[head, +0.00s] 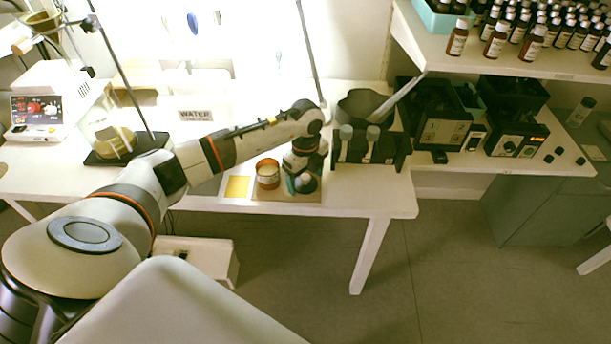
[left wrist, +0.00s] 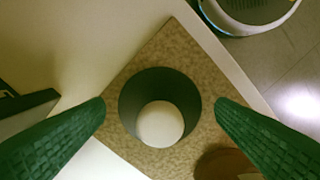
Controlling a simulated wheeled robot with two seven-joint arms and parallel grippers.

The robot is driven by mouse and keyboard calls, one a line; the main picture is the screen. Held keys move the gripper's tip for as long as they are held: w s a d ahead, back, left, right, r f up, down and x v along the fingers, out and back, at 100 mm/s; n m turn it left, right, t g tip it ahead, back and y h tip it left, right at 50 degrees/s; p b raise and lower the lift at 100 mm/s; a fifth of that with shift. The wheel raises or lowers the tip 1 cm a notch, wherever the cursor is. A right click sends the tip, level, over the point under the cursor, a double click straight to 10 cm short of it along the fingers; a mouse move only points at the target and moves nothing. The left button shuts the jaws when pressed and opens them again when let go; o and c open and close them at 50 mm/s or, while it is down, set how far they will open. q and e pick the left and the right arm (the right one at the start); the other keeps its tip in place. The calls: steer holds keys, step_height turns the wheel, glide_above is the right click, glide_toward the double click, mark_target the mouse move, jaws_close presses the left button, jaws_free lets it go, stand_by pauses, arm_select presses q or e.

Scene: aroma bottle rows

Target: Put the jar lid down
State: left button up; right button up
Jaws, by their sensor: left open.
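The jar lid (left wrist: 133,92), a dark round piece with a pale round knob in its middle, appears to rest on a speckled tan mat (left wrist: 150,50). My left gripper (left wrist: 160,105) is above it, its green fingers spread on either side with a gap to the lid. In the head view the left gripper (head: 297,183) is over the mat (head: 268,195) near the table's front edge, partly hiding the lid (head: 308,186). An open amber jar (head: 267,174) stands just left of it; a brown part of the jar (left wrist: 222,163) shows in the wrist view. My right gripper is out of view.
A yellow square (head: 237,187) lies left of the jar. A dark rack (head: 385,150) with a dark bowl stands close on the right. A WATER sign (head: 196,115) and a thin-rod stand (head: 130,150) are on the left. Brown bottles (head: 495,42) fill the right shelf.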

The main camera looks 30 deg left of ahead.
mark_target(305, 177)
arm_select(q)
step_height(305, 177, up, 12)
steer(key=shift+r, duration=0.15)
stand_by(0.4)
steer(key=shift+s, duration=0.1)
stand_by(0.4)
